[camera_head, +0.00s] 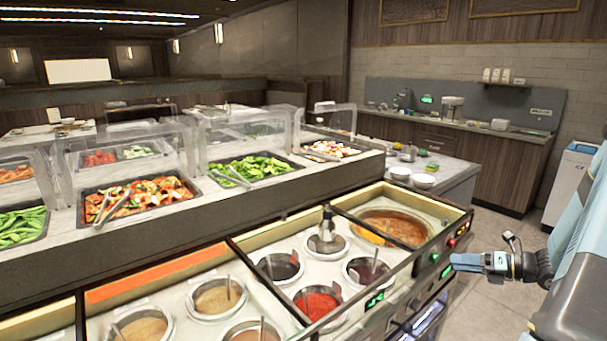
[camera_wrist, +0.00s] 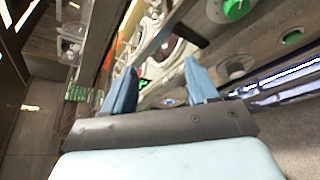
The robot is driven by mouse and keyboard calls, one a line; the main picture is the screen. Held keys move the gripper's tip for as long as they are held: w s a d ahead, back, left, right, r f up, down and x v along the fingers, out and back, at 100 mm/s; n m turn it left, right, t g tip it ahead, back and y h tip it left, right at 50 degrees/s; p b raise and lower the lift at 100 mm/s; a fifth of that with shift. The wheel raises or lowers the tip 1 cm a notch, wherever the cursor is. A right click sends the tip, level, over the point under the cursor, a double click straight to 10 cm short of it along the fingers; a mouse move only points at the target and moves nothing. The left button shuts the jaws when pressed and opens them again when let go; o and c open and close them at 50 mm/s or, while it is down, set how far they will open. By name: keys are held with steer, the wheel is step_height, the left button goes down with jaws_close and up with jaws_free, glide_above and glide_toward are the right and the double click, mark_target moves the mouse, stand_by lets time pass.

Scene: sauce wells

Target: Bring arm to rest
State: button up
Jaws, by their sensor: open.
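My gripper (camera_head: 468,262) is at the right in the head view, level with the front of the sauce counter. It points left toward the green knobs and looks empty. In the wrist view its two blue fingers (camera_wrist: 158,92) stand apart with nothing between them. Behind them the counter front shows, with a green knob (camera_wrist: 236,9) at the top right. The rest of my arm runs off the right edge in the head view.
The sauce counter (camera_head: 262,240) holds several round wells, including a red sauce (camera_head: 317,304) and a large orange-brown pot (camera_head: 393,228). Salad trays sit behind glass at the left. White bowls (camera_head: 423,181) stand on a side counter. Floor (camera_head: 490,290) is clear on the right.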

steer(key=s+a+r+n+g+h, duration=0.3)
steer(key=s+a+r+n+g, duration=0.1)
steer(key=a+r+n, duration=0.4)
steer(key=s+a+r+n+g+h, duration=0.25)
steer(key=s+a+r+n, duration=0.2)
steer(key=a+n, duration=0.4)
steer(key=s+a+r+n+t+h, duration=0.4)
steer(key=s+r+n+h, duration=0.3)
steer(key=s+r+n, duration=0.5)
steer(key=s+n, duration=0.2)
steer(key=n, duration=0.4)
steer(key=shift+s+r, duration=0.2)
steer(key=shift+r, duration=0.1)
